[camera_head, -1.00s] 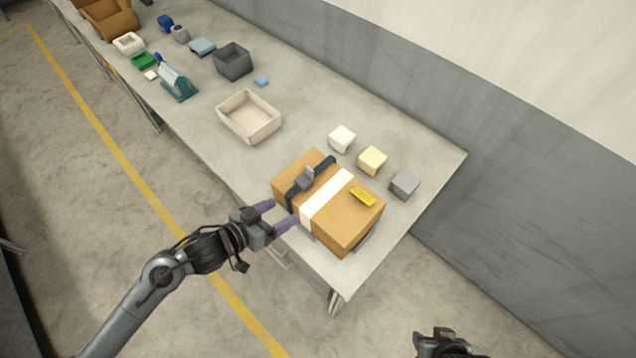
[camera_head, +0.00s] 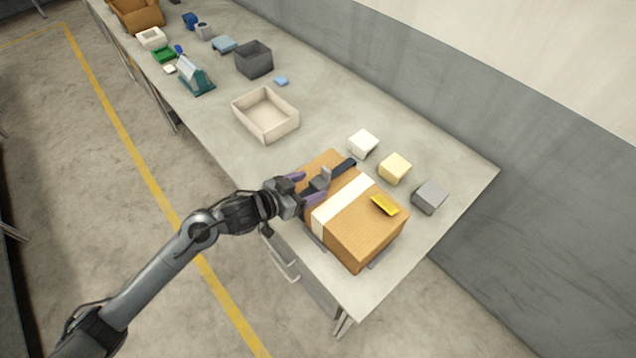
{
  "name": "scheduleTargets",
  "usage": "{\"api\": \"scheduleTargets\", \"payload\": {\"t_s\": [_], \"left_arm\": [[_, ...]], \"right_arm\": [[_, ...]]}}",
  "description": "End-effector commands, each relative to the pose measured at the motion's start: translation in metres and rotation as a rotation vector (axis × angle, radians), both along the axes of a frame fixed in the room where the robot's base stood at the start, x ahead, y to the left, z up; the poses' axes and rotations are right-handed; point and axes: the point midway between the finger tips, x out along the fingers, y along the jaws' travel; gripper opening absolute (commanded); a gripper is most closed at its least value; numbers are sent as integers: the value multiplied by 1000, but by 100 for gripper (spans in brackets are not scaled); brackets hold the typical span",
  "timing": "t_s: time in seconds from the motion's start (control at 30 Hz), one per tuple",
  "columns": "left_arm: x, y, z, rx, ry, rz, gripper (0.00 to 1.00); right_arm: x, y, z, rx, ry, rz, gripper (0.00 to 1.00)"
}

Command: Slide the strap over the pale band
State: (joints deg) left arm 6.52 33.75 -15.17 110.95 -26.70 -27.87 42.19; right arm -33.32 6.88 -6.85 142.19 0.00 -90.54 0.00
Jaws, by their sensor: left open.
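A brown cardboard box (camera_head: 372,232) lies near the table's front end. A pale band (camera_head: 343,203) runs across its top. A dark strap (camera_head: 344,166) with a grey upright buckle (camera_head: 325,177) crosses the box to the left of the band, apart from it. My left gripper (camera_head: 311,187) is open at the box's left side. Its purple fingers reach over the box edge, close to the buckle, and hide the near part of the strap. Whether they touch the buckle I cannot tell. My right gripper is out of view.
A yellow label (camera_head: 385,205) lies on the box top. A white block (camera_head: 363,144), a cream block (camera_head: 395,168) and a grey block (camera_head: 429,197) stand behind the box. An empty beige tray (camera_head: 265,115) stands farther up the table, with free surface around it.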

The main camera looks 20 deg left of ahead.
Motion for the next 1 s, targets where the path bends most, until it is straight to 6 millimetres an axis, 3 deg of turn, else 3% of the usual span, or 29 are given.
{"api": "scheduleTargets", "payload": {"t_s": [0.3, 0.7, 1.0], "left_arm": [[30, -15, -14, -1, -1, 1, 72], [34, -18, -16, 0, 1, 0, 72], [34, -18, -16, 0, 0, 0, 28]], "right_arm": [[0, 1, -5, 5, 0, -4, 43], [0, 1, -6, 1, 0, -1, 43], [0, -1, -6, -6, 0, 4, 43]]}}
